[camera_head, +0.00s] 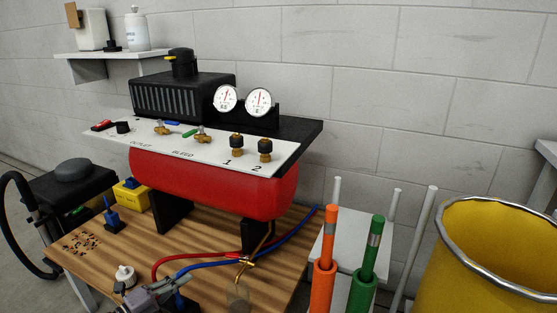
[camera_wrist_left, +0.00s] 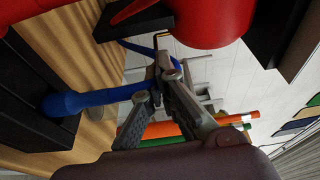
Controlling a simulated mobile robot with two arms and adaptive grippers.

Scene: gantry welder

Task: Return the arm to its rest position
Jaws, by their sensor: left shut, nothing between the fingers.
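My left gripper (camera_head: 160,296) shows at the bottom edge of the head view, low over the front of the wooden table (camera_head: 85,262). In the left wrist view its fingers (camera_wrist_left: 166,68) are shut with nothing between them. A blue hose (camera_wrist_left: 110,95) passes close behind the fingers there; I cannot tell whether they touch it. The red tank (camera_wrist_left: 212,20) is beyond the fingertips. Most of the left arm is outside the head view. My right gripper is in neither view.
The compressor's red tank (camera_head: 215,182) stands on the table under a white panel with valves and gauges. Red (camera_head: 190,263) and blue (camera_head: 215,262) hoses cross the tabletop. Orange (camera_head: 325,255) and green (camera_head: 370,255) rods and a yellow drum (camera_head: 480,260) stand at right.

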